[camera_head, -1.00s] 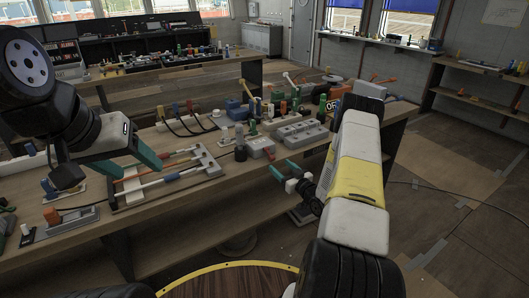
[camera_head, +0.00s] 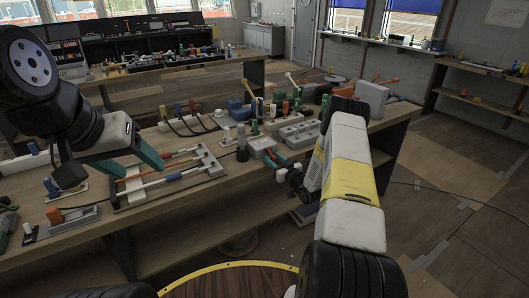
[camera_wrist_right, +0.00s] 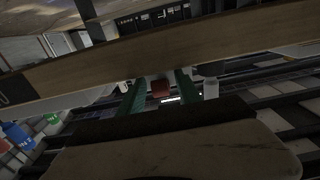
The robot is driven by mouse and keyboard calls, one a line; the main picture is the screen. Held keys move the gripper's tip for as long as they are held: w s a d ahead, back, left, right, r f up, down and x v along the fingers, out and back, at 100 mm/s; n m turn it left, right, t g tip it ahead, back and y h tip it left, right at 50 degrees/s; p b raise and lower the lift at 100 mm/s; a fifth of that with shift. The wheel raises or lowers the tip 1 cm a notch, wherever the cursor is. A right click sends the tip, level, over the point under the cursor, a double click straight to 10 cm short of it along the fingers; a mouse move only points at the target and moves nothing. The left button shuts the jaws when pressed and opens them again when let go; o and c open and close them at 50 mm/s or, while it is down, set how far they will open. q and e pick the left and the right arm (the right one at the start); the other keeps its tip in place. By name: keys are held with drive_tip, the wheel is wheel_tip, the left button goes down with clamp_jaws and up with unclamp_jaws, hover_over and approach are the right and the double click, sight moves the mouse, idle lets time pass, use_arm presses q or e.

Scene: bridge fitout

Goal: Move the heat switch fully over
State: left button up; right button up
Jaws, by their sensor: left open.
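A small grey box (camera_head: 261,144) stands near the front edge of the bench, with a red part (camera_head: 269,154) at its near side; I cannot read a label saying it is the heat switch. My right gripper (camera_head: 276,162) is right at this red part, its teal fingers partly overlapping it. In the right wrist view a red block (camera_wrist_right: 160,87) shows between the two green fingers, with gaps on both sides, so the gripper is open around or just short of it. My left gripper (camera_head: 108,170) is open and empty above the left part of the bench.
A grey multi-socket block (camera_head: 300,133) stands right of the grey box, and a dark cylinder (camera_head: 241,150) stands left of it. A frame with several coloured rods (camera_head: 172,178) lies under my left gripper. Bottles and tools crowd the bench behind.

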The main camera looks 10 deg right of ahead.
sight(275, 156)
clamp_jaws()
drive_tip(key=shift+r, duration=0.1)
drive_tip(key=g, duration=0.1)
drive_tip(key=r+g+h, duration=0.1)
drive_tip(key=g, duration=0.1)
drive_tip(key=r+g, duration=0.1)
drive_tip(key=g, duration=0.1)
drive_tip(key=shift+s+d+r+h, duration=0.15)
drive_tip(key=shift+s+r+h, duration=0.1)
drive_tip(key=shift+h, duration=0.15)
drive_tip(key=g, duration=0.1)
drive_tip(key=r+g+h, duration=0.1)
drive_tip(key=g, duration=0.1)
drive_tip(key=shift+w, duration=0.1)
drive_tip(key=shift+w+r+g+h, duration=0.2)
drive_tip(key=shift+r+g+h, duration=0.3)
drive_tip(key=shift+g, duration=0.6)
drive_tip(key=o, duration=0.8)
unclamp_jaws()
